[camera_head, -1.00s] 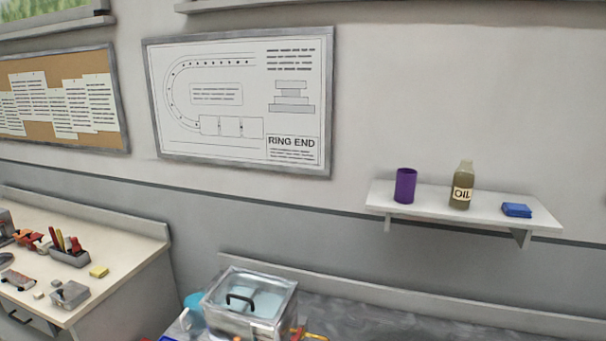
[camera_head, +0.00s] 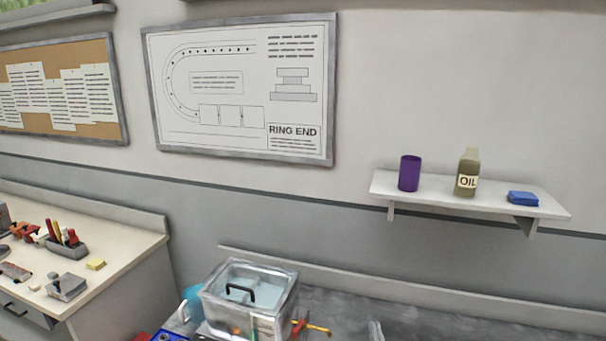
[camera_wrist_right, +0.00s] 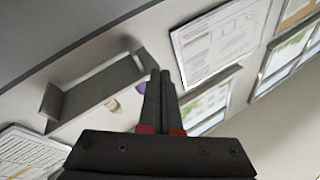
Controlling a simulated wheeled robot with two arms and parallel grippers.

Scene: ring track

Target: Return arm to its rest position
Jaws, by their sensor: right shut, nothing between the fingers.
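In the right wrist view my right gripper (camera_wrist_right: 160,75) shows its two dark fingers closed together, with red bands near their base and nothing between them. It is raised and tilted, with the wall and shelf behind it. In the head view only a small grey tip (camera_head: 375,331) shows at the bottom edge, which looks like the end of my right gripper. My left gripper is in neither view.
A clear lidded box (camera_head: 250,300) stands on the grey bench. A wall shelf (camera_head: 430,198) holds a purple cup (camera_head: 409,173), an oil bottle (camera_head: 467,173) and a blue block (camera_head: 523,198). A tool-strewn counter (camera_head: 120,255) is at left.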

